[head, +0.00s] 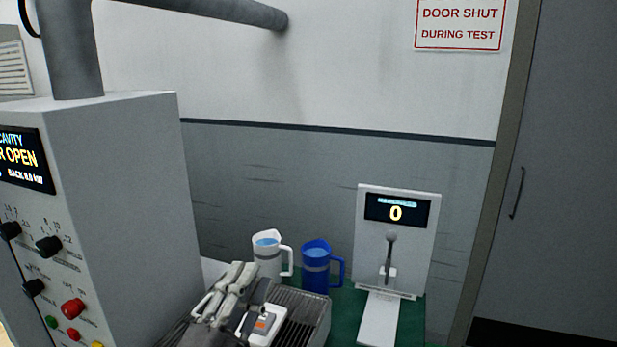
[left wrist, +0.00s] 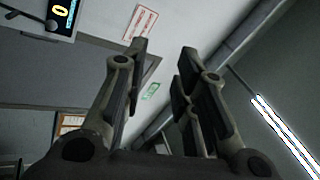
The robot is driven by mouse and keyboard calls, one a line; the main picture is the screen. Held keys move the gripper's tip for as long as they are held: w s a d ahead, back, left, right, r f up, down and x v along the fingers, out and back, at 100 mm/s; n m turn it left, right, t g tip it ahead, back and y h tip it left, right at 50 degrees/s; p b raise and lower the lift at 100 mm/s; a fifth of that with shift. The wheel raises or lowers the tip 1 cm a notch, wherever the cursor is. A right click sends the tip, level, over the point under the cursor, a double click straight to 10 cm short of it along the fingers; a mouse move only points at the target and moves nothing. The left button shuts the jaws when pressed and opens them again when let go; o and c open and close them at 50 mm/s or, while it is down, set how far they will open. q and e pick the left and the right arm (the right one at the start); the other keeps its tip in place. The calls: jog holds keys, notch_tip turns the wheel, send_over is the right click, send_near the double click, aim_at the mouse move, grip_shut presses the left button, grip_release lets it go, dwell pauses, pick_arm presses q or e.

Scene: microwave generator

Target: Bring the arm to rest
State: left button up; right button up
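My left gripper (head: 238,277) is at the bottom centre of the head view, in front of a white mug and close to a dark ribbed tray. In the left wrist view its two fingers (left wrist: 162,68) stand apart with nothing between them, so it is open and empty. The camera there looks up past the fingers at the wall and ceiling. My right gripper is in neither view.
A grey cabinet with knobs and a display (head: 100,200) stands left. A white mug (head: 268,262), a blue mug (head: 316,270) and a hardness tester reading 0 (head: 395,240) stand behind the ribbed tray (head: 315,312). A dark door (head: 560,180) is at right.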

pick_arm(q)
jog(key=s+a+f+n+g+y, duration=0.2)
jog(key=a+f+n+g+y, duration=0.15)
jog(key=f, duration=0.45)
jog(key=s+a+f+n+g+y, duration=0.2)
jog(key=a+f+n+y, duration=0.1)
jog(key=f+n, duration=0.3)
jog(key=s+a+f+n+g+y, duration=0.3)
jog(key=a+f, duration=0.1)
jog(key=f, duration=0.5)
jog(key=s+f+n+g+h, duration=0.1)
jog(key=s+f+n+g, duration=0.1)
jog(key=s+f+g, duration=0.5)
jog(key=s+f+n+g, duration=0.2)
jog(key=s+f, duration=0.3)
jog(key=s, duration=0.5)
notch_tip(320, 180, down, 27)
jog(key=s+g, duration=0.2)
jog(key=s, duration=0.1)
jog(key=s+a+f, duration=0.1)
jog(key=s+f, duration=0.6)
jog(key=s, duration=0.1)
jog(key=s+a+f, duration=0.2)
jog(key=s+f, duration=0.6)
jog(key=shift+a+f+g, duration=0.25)
jog(key=shift+f+g, duration=0.05)
jog(key=shift+g, duration=0.05)
